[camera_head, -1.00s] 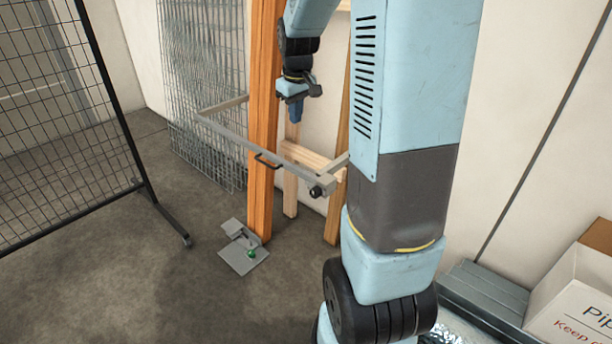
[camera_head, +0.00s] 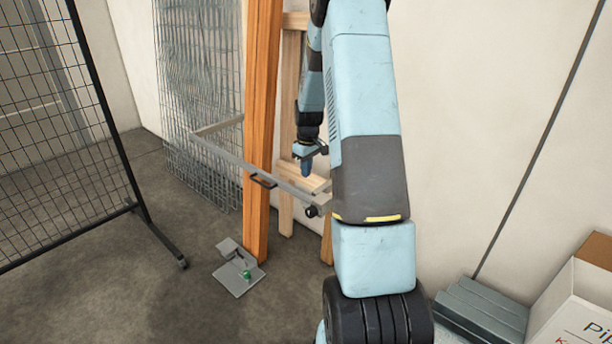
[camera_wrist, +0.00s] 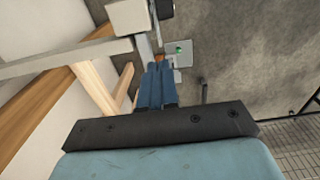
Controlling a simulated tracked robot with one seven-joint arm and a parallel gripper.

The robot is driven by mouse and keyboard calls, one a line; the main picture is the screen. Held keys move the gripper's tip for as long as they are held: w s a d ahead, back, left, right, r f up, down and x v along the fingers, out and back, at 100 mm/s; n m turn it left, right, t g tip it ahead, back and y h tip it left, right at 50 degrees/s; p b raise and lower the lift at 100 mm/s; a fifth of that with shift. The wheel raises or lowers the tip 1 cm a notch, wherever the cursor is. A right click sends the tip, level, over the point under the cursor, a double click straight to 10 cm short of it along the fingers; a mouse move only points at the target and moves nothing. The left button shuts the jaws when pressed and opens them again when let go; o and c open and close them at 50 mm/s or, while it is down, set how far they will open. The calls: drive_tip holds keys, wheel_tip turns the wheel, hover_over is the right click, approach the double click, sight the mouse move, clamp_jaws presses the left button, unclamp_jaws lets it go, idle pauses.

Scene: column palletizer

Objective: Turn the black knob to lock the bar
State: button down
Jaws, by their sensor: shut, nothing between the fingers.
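The black knob (camera_head: 311,211) sits at the near right end of the grey metal bar (camera_head: 228,155), which runs around an upright orange wooden post (camera_head: 261,120). A black handle (camera_head: 263,181) is fixed on the bar. My gripper (camera_head: 307,172) has blue fingers, shut and empty, pointing down just above and behind the bar's knob end, apart from the knob. In the wrist view the shut fingers (camera_wrist: 157,68) point toward the grey bar end, and a dark round part, seemingly the knob (camera_wrist: 164,9), shows at the top edge.
A grey foot plate (camera_head: 240,270) with a green piece lies at the post's base. Wire mesh panels (camera_head: 198,110) and a black mesh fence (camera_head: 70,130) stand left. A cardboard box (camera_head: 575,300) and grey metal lengths (camera_head: 483,305) lie right. The floor in front is clear.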

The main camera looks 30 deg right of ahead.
drive_tip(key=f, duration=1.2)
drive_tip(key=shift+w+a, duration=0.1)
drive_tip(key=shift+w, duration=0.15)
drive_tip(key=shift+a+f, duration=0.15)
drive_tip(key=shift+f, duration=0.4)
drive_tip(key=shift+w+r, duration=0.1)
drive_tip(key=shift+r, duration=0.35)
wheel_tip(320, 180, up, 14)
hover_over(305, 203)
drive_tip(key=shift+w+a, duration=0.2)
drive_tip(key=shift+w, duration=0.2)
